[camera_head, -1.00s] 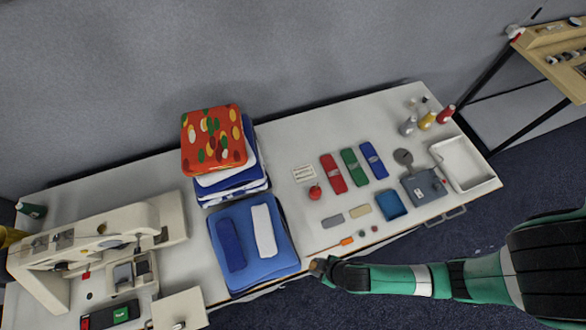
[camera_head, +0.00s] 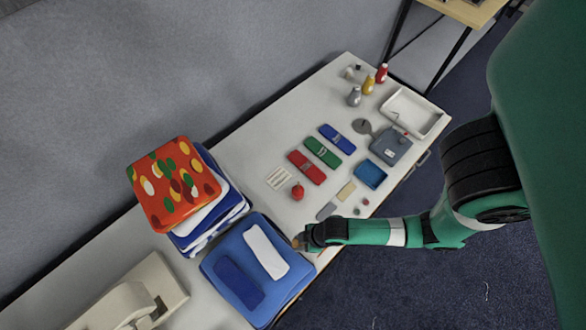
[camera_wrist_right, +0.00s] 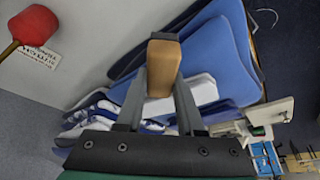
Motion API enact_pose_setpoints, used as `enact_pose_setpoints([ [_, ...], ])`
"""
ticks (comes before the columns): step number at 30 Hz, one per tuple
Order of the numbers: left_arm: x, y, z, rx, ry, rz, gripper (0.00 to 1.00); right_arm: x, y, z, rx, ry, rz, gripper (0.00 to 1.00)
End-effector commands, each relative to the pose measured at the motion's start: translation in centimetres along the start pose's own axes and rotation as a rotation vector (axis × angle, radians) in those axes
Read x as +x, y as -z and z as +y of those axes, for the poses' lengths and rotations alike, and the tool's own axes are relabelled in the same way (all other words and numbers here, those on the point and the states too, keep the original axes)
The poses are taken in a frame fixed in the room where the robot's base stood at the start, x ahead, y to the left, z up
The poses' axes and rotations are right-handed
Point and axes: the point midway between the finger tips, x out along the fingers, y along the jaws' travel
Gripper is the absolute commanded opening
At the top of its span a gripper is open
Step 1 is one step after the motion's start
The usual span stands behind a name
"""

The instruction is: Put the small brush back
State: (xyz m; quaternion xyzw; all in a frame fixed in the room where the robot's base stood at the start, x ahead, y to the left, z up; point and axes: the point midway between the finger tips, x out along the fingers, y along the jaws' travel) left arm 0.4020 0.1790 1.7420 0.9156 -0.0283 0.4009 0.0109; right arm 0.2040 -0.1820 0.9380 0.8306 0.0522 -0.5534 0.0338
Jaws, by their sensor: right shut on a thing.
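My right gripper (camera_head: 303,240) reaches in from the right, at the right edge of the folded blue cloths (camera_head: 228,270). In the right wrist view the same gripper (camera_wrist_right: 160,75) is shut on a tan, wood-coloured block, which I take for the small brush (camera_wrist_right: 163,62). Its bristles cannot be made out. In the head view only a small brownish tip of it (camera_head: 297,242) shows. In the wrist view the blue cloths (camera_wrist_right: 228,50) lie beyond the brush. My left gripper is not in view.
A red pincushion-like ball (camera_head: 297,191), a white card (camera_head: 279,178) and a grey bar (camera_head: 327,211) lie near the gripper. Red, green and blue packets (camera_head: 322,152) lie farther back. A white tray (camera_head: 437,127) stands at the far end. A patterned red stack (camera_head: 172,182) stands left.

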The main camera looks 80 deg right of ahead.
Motion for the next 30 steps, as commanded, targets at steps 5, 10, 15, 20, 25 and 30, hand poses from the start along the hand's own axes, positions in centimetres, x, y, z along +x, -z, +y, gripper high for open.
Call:
enact_pose_setpoints([
  [5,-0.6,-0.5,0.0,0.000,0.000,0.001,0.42,2.1,0.2,3.4,0.013,-0.004,0.002,0.00],
  [10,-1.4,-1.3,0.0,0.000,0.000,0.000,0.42,5.7,-0.5,6.0,0.007,-0.002,0.000,0.00],
  [15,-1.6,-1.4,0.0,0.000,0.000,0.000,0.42,6.8,-0.6,7.0,-0.001,0.000,0.001,0.00],
  [20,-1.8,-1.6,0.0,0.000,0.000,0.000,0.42,7.5,-0.8,7.4,0.000,-0.001,0.001,0.00],
  [25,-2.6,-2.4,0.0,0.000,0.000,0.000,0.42,10.1,-1.8,7.5,-0.003,0.001,0.000,0.00],
  [30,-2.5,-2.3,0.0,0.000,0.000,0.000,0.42,10.2,-1.9,7.5,-0.004,-0.001,0.001,0.00],
])
